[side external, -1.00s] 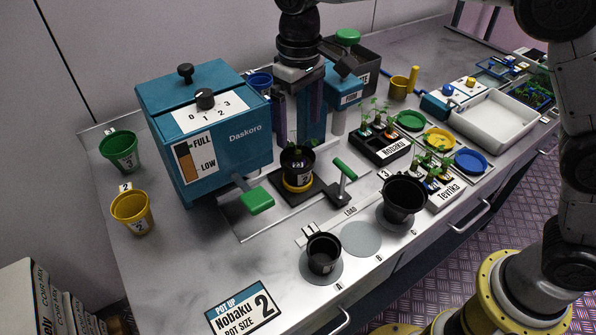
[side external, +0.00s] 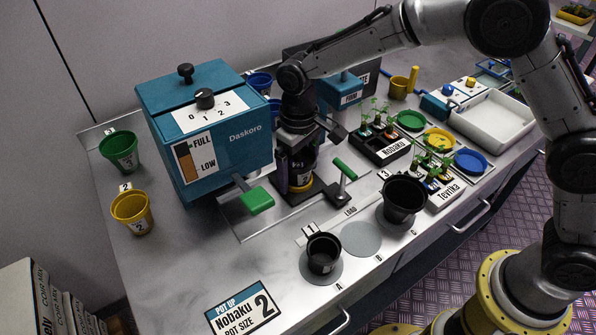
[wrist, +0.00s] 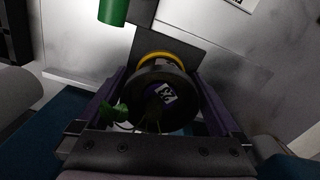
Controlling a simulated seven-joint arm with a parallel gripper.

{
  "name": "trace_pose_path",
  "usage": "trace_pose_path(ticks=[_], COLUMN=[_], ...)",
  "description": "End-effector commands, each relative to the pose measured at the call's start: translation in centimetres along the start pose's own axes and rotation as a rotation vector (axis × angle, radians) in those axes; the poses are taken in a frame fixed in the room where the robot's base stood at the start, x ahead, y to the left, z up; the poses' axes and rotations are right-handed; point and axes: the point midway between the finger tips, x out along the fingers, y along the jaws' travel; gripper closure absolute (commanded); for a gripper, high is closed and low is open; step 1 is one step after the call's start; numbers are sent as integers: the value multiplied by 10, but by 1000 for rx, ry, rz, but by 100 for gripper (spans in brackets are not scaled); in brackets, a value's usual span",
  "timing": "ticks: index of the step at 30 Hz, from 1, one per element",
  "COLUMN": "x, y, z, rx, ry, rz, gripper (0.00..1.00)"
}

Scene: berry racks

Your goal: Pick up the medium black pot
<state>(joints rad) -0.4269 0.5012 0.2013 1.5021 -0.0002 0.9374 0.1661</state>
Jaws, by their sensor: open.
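The medium black pot (side external: 304,177), with a plant in it and a pale label, sits in a yellow ring (side external: 301,188) on a dark stand beside the teal Daskoro machine. My gripper (side external: 298,172) is lowered over it and partly hides it. In the wrist view, my gripper's fingers (wrist: 162,92) are open, one on each side of the pot (wrist: 166,95). Whether they touch it is not clear. Green leaves show by the left finger. A smaller black pot (side external: 322,254) stands at A and a larger one (side external: 403,199) at C.
The Daskoro machine (side external: 210,130) with its green lever (side external: 257,201) stands close on the left. A green-handled post (side external: 343,172) is close on the right. The grey disc at B (side external: 361,238) is empty. Seedling trays (side external: 385,150) lie further right.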

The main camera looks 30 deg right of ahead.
Motion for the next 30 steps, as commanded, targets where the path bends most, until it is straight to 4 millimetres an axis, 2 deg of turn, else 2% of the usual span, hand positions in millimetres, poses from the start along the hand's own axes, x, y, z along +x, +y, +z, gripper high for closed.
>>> trace_pose_path(ticks=[7,19,30], x=[2,1,-4], y=[0,0,0], z=[0,0,-1], rx=[0,0,0], ry=[0,1,3], rz=[0,0,0], gripper=[0,71,71])
